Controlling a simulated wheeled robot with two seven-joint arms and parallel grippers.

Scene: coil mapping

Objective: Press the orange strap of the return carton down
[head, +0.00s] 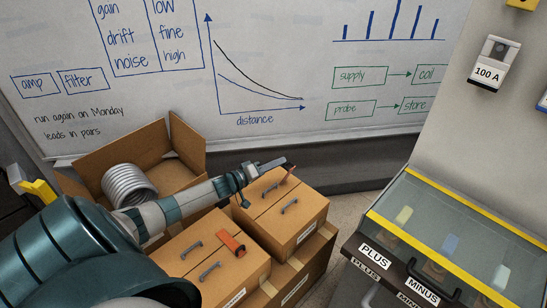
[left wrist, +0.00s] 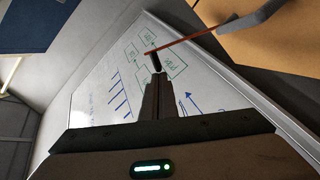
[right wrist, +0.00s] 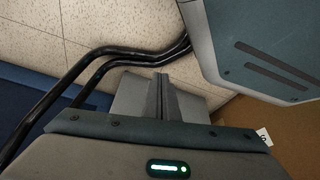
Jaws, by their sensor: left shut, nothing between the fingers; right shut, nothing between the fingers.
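Two closed brown cartons with grey handles stand side by side. The back carton (head: 290,232) has a thin reddish-orange strap (head: 289,174) rising at its far edge. In the left wrist view that strap (left wrist: 190,41) shows edge-on as a thin strip. The front carton (head: 200,280) has an orange strap (head: 232,243) on its top. I cannot read which carton is the return one. My left gripper (head: 280,162) is shut and empty, over the back carton, its tips (left wrist: 155,62) close to the strap's end; contact is unclear. My right gripper (right wrist: 161,78) is shut and empty, outside the head view.
An open carton (head: 185,140) with a metal coil (head: 130,184) stands behind my left arm. A whiteboard (head: 300,60) is at the back. A clear-lidded case (head: 440,220) with yellow edges is at the right. Black tubes (right wrist: 95,60) lie beside my right gripper.

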